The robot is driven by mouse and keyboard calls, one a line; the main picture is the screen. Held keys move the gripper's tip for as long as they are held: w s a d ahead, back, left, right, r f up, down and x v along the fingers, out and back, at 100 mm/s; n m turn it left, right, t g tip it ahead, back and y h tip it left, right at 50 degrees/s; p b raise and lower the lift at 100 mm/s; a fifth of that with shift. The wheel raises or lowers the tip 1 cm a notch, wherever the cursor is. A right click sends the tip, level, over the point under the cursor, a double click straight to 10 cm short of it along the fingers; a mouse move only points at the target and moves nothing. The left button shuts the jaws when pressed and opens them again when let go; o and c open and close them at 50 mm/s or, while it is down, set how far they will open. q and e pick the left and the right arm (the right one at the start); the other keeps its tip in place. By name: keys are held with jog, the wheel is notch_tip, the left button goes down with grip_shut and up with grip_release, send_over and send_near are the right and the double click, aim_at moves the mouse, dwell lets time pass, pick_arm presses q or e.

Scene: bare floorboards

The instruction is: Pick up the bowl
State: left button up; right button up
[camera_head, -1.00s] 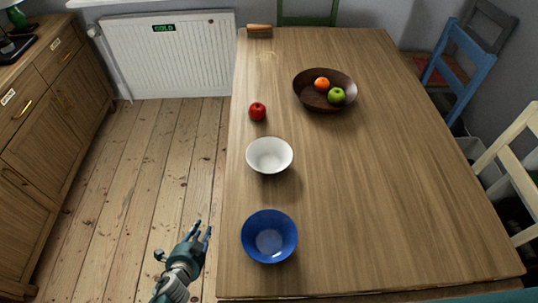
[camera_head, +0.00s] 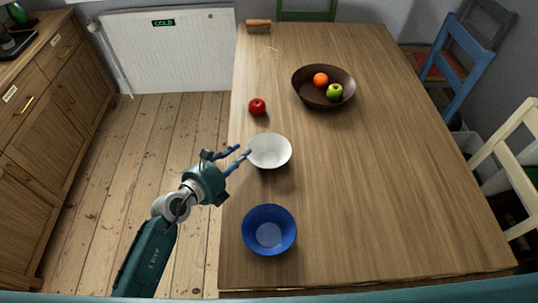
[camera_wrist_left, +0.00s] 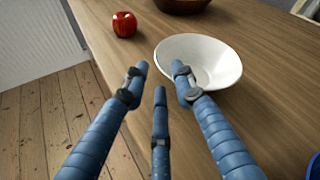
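A white bowl (camera_head: 270,151) stands upright on the wooden table near its left edge. A blue bowl (camera_head: 269,230) stands nearer to me, and a dark brown bowl (camera_head: 324,102) holding fruit stands farther back. My left gripper (camera_head: 241,157) is open, with its fingertips at the left rim of the white bowl. In the left wrist view the blue fingers (camera_wrist_left: 160,80) are spread and empty, and the white bowl (camera_wrist_left: 198,62) lies just beyond the right finger. I cannot tell if a finger touches the rim. My right gripper is not in view.
A red apple (camera_head: 257,107) sits behind the white bowl. An orange (camera_head: 321,80) and a green apple (camera_head: 334,92) lie in the brown bowl. The right half of the table (camera_head: 400,190) is clear. Chairs stand along the right side.

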aim_at(249, 146)
pick_arm(q)
jog(key=x, duration=0.6)
jog(key=shift+s+r, duration=0.1)
grip_shut()
jog(key=shift+r, duration=0.2)
